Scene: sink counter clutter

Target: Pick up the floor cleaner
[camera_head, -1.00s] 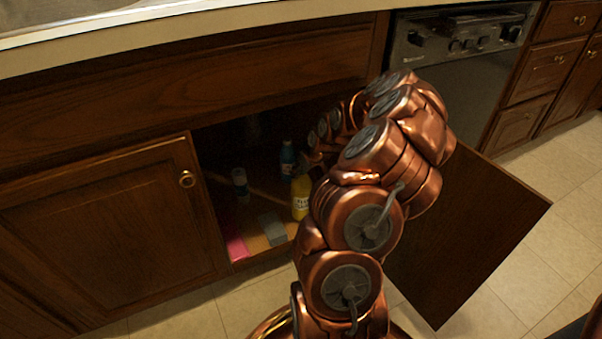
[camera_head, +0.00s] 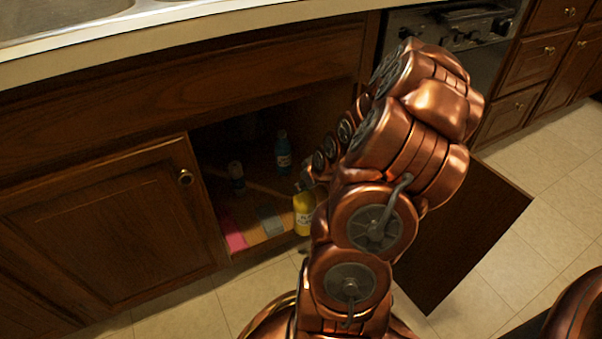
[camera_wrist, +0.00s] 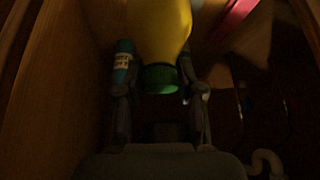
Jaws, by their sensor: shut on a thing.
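The floor cleaner looks to be the yellow bottle (camera_head: 304,213) with a pale label, at the right front of the open cabinet under the sink. In the wrist view the yellow bottle (camera_wrist: 158,28) has its green cap (camera_wrist: 160,78) toward my wrist. My gripper (camera_wrist: 157,72) has a finger on each side of its cap end and is shut on it. In the head view my gripper (camera_head: 306,183) is at the bottle's top, partly hidden by my arm. I cannot tell whether the bottle's base is clear of the cabinet floor.
A blue bottle (camera_head: 283,150) stands behind, and a small dark bottle with a pale label (camera_head: 236,174) stands to the left. A pink item (camera_head: 233,234) and a grey block (camera_head: 269,219) lie on the cabinet floor. An open door (camera_head: 455,235) stands to the right.

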